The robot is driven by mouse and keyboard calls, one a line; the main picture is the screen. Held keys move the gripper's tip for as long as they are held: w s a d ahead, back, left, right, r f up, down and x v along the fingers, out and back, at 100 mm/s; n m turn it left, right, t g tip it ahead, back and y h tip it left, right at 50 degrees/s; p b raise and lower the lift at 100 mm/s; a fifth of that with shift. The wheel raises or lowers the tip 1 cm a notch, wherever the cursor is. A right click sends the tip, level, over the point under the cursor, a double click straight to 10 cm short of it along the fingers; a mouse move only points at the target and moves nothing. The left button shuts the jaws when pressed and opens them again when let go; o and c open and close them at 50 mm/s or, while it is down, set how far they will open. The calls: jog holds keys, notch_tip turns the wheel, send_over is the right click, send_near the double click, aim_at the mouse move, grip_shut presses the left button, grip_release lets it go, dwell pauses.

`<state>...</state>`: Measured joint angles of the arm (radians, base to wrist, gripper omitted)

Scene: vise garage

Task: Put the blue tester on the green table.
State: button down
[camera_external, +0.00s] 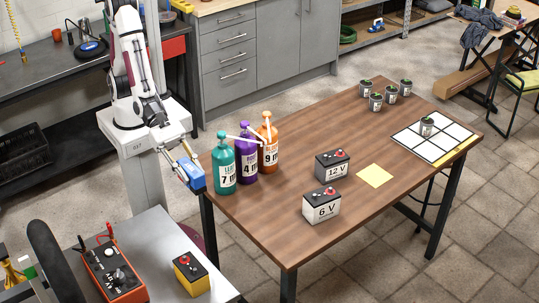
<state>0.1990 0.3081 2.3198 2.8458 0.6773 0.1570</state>
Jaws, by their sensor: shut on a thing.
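My gripper (184,166) is shut on a blue box-shaped thing, which I take for the blue tester (194,178). The tester is tilted and held in the air at the left end of the brown wooden table (270,220), just left of the teal bottle (223,165). The fingers and part of the tester are too small to make out clearly. I see no table with a plainly green top; the wooden table is brown, and the near left table (160,232) is grey.
Purple (243,160) and orange (268,148) bottles stand by the teal one. A 12 V battery (332,165), a 6 V battery (321,206) and a yellow sheet (374,176) lie mid-table. An orange device (113,273) and yellow-black battery (191,275) stand on the grey table.

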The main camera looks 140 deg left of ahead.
aim_at(190, 167)
notch_tip(190, 167, up, 4)
jog(key=shift+r, duration=0.1)
jog(key=w+a+n+g+y, duration=0.1)
jog(key=w+a+n+y, duration=0.15)
jog(key=a, duration=0.85)
jog(key=w+a+r+n+y, duration=0.1)
jog(key=a+n+y, duration=0.15)
jog(key=a, duration=0.95)
jog(key=w+a+n+g+y, duration=0.1)
jog(key=w+a+n+y, duration=0.15)
jog(key=a, duration=0.85)
jog(key=s+a+n+g+y, duration=0.2)
jog(key=s+a, duration=0.2)
jog(key=a, duration=0.7)
jog(key=s+a+f+n+g+y, duration=0.15)
jog(key=s+a, duration=0.35)
jog(key=a, duration=0.6)
jog(key=s+a+n+g+y, duration=0.1)
jog(key=s+a+n+g, duration=0.2)
jog(key=a, duration=0.8)
notch_tip(190, 167, down, 13)
jog(key=s, duration=0.1)
jog(key=shift+s+m+y, duration=0.15)
jog(key=shift+m+y, duration=0.15)
jog(key=shift+t, duration=0.25)
jog(key=shift+f, duration=3.05)
